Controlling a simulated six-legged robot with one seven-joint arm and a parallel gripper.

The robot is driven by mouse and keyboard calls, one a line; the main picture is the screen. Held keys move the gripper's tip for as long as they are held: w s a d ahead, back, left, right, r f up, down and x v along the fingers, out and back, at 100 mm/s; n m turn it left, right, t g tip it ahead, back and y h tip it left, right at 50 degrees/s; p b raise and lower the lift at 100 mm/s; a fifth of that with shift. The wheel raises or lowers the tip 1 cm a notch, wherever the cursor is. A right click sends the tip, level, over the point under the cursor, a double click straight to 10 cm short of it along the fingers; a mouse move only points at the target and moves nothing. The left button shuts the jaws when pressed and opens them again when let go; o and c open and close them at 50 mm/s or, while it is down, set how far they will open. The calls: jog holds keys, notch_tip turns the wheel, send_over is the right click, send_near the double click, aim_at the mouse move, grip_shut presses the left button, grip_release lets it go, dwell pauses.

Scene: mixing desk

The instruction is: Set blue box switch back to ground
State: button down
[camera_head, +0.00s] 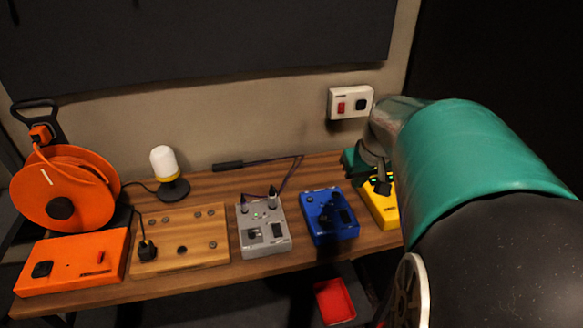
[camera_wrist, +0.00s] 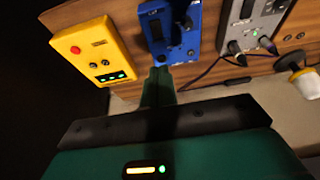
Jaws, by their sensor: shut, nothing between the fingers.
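The blue box (camera_head: 329,216) lies on the wooden desk between the grey box and the yellow box. Black controls show on its top, but I cannot tell how its switch is set. In the wrist view the blue box (camera_wrist: 172,45) is at the top centre, with a long dark slot and a dark part on it. My gripper (camera_wrist: 160,73) is shut and empty, its green fingers pointing at the near edge of the blue box in that view. In the head view my gripper (camera_head: 353,162) is behind and right of the blue box, partly beside the yellow box.
A yellow box (camera_head: 378,203) is right of the blue box, partly covered by my arm. A grey box (camera_head: 264,239) with plugged cables is to the left. Farther left are a wooden board (camera_head: 205,222), a lamp (camera_head: 165,165) and an orange reel (camera_head: 62,190). A wall socket (camera_head: 350,101) is behind.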

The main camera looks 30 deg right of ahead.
send_near(343, 213)
jog(key=x, duration=0.5)
jog(key=shift+f, duration=0.15)
jog(key=shift+w+d+f, duration=0.1)
jog(key=shift+w+f, duration=0.1)
jog(key=shift+f, duration=0.4)
jog(key=shift+f, duration=0.2)
jog(key=shift+s+a+f, duration=0.1)
jog(key=shift+s+a, duration=0.2)
jog(key=shift+s, duration=0.5)
